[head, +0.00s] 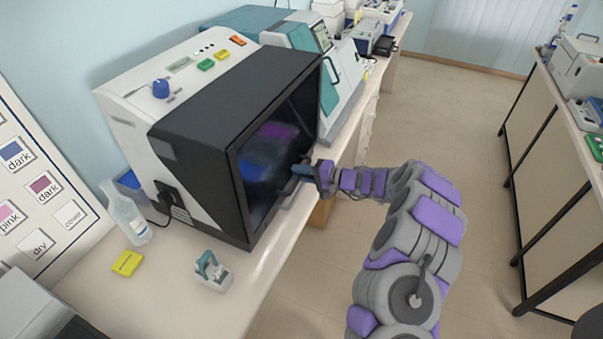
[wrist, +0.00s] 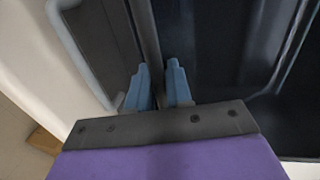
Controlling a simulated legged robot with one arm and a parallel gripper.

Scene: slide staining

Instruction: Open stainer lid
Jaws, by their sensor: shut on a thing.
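The stainer (head: 133,127) is a white box with a large black hood on the counter. Its lid (head: 262,165) is the dark, glossy front, with blurred blue and purple patches showing in it. My gripper (head: 300,171) is at the lid's lower right part, beside a grey handle (head: 288,192). In the wrist view my two blue fingers (wrist: 159,82) are on either side of a dark upright bar (wrist: 147,42), shut on it. The bar looks like part of the lid; I cannot tell whether it is the edge or the handle. A grey loop stands left of the fingers.
A small rack (head: 212,272), a yellow block (head: 128,263) and a clear bottle (head: 127,214) stand on the counter left of the front. A teal and white machine (head: 340,85) stands close behind the stainer. The floor to the right is clear up to another bench.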

